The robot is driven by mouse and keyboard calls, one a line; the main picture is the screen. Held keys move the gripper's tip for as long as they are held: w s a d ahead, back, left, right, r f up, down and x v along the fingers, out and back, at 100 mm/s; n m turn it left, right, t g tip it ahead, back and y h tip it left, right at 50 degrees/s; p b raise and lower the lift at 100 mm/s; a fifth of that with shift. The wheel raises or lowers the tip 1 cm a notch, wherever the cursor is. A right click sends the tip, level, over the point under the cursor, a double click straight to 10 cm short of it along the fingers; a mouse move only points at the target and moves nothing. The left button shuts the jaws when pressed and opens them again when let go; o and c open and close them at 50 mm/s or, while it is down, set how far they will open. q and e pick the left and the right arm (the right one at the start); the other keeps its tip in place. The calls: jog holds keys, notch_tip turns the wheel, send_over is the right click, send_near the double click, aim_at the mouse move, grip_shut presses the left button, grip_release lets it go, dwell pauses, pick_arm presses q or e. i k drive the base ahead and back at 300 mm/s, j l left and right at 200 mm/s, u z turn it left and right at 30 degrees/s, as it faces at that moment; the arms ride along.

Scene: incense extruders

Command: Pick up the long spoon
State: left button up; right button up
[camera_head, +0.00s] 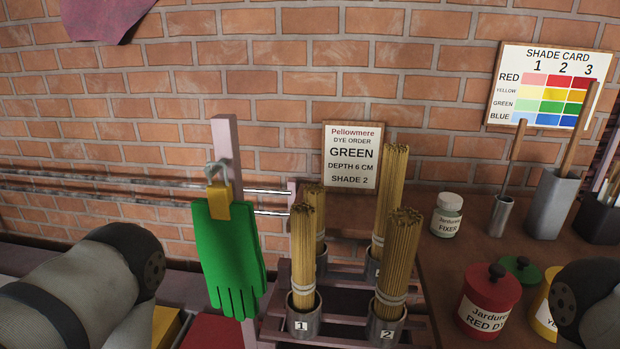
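No spoon bowl shows. Two wooden handles stand on the right-hand table: a shorter one (515,158) tilted in a small metal cup (501,217), and a longer, thicker one (579,130) in a tall grey holder (554,205). Their lower ends are hidden inside the containers, so I cannot tell which is the long spoon. My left arm shows at the lower left and a part of my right arm at the lower right. Neither gripper is in view.
A red dye jar (488,301), a white fixer jar (447,215) and a black holder (598,219) stand on the table. Several stick bundles in numbered metal cups (304,322) fill a rack. Green gloves (229,255) hang on a post left of it.

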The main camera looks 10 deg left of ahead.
aim_at(522, 127)
jog(key=z, duration=1.55)
jog(key=u, duration=3.05)
jog(key=z, duration=2.35)
jog(key=l+u, duration=0.25)
jog(key=l, duration=0.15)
jog(key=k+l+u, duration=0.15)
jog(key=l+u, duration=0.15)
jog(key=l, duration=0.1)
